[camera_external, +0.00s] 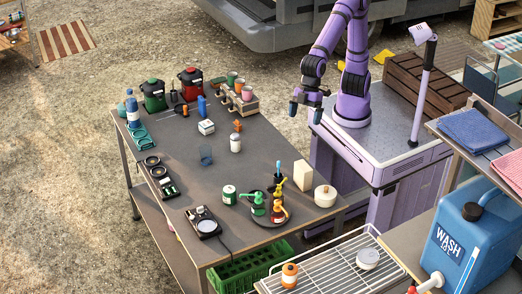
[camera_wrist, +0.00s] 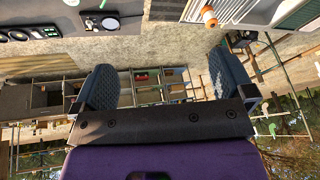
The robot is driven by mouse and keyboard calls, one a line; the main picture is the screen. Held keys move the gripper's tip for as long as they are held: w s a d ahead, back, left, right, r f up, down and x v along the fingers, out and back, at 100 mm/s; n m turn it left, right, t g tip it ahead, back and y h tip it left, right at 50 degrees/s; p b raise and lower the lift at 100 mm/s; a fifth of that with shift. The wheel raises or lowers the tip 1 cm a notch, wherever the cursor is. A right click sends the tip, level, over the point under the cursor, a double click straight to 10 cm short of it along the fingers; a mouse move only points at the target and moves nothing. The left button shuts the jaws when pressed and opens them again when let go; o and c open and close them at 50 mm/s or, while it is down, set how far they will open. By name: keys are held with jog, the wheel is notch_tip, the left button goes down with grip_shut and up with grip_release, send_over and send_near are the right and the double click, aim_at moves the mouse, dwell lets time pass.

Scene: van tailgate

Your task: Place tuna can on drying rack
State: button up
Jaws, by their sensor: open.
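The drying rack (camera_external: 318,283) is a white wire rack at the bottom right of the external view. A low, pale round can (camera_external: 368,259) sits on its right part; it may be the tuna can, but I cannot read a label. A green-and-white can (camera_external: 229,194) stands on the grey table. My gripper (camera_external: 305,112) is raised beyond the table's right edge, well apart from both cans and the rack. In the wrist view my gripper (camera_wrist: 163,88) has its two dark fingers wide apart with nothing between them.
An orange-and-white jar (camera_external: 289,274) stands on the rack's left part. A blue wash jug (camera_external: 462,240) stands right of the rack. The table's middle has free room.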

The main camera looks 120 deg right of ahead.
jog(key=s+d+r+m, duration=0.1)
jog(key=s+d+r, duration=0.3)
jog(key=d, duration=0.5)
jog(key=s+d+r+m, duration=0.1)
jog(key=s+d+r, duration=0.1)
jog(key=s+d, duration=0.55)
jog(key=s+d+f+m+t+h, duration=0.1)
jog(key=s+d+f+m+h, duration=0.1)
jog(key=s+d, duration=0.9)
jog(key=s+f+h, duration=0.1)
jog(key=s, duration=0.3)
jog(key=shift+s+d, duration=0.2)
jog(key=shift+d, duration=0.2)
